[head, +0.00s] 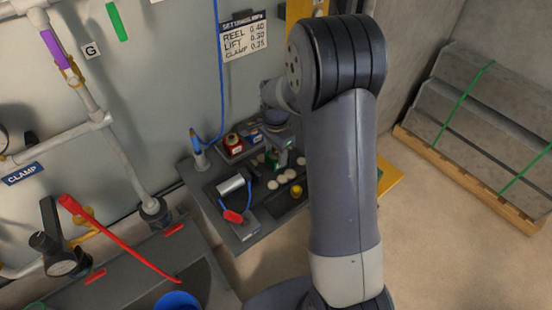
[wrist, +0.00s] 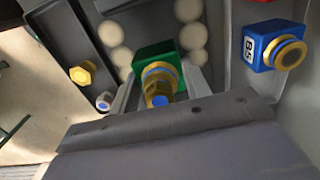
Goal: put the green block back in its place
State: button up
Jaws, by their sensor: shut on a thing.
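The green block (wrist: 152,58) carries a brass fitting with a blue centre. In the wrist view it sits between the two fingers of my gripper (wrist: 163,84), which is shut on it. In the head view the green block (head: 282,159) shows small beneath my gripper (head: 279,143), over the dark bench, partly hidden by my arm. The block's underside is hidden, so I cannot tell whether it touches the surface below. Several pale round discs (wrist: 192,36) lie on both sides of the block.
A blue block (wrist: 262,47) with a brass fitting stands at right in the wrist view. A yellow hex piece (wrist: 83,74) lies in a dark tray at left. In the head view, a red item (head: 233,143), a silver cylinder (head: 231,185) and a blue hose (head: 219,70) are nearby.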

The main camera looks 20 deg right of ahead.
jog(key=shift+r+p, duration=3.05)
jog(key=shift+r, duration=1.55)
jog(key=shift+f, duration=0.1)
jog(key=w+d+p, duration=0.3)
jog(key=w+p, duration=0.2)
jog(key=w, duration=1.1)
jog(key=shift+w+d, duration=0.2)
jog(key=shift+w, duration=0.1)
jog(key=shift+f+b, duration=3.4)
jog(key=shift+f, duration=1.9)
jog(key=o, duration=1.2)
jog(key=shift+c, duration=0.2)
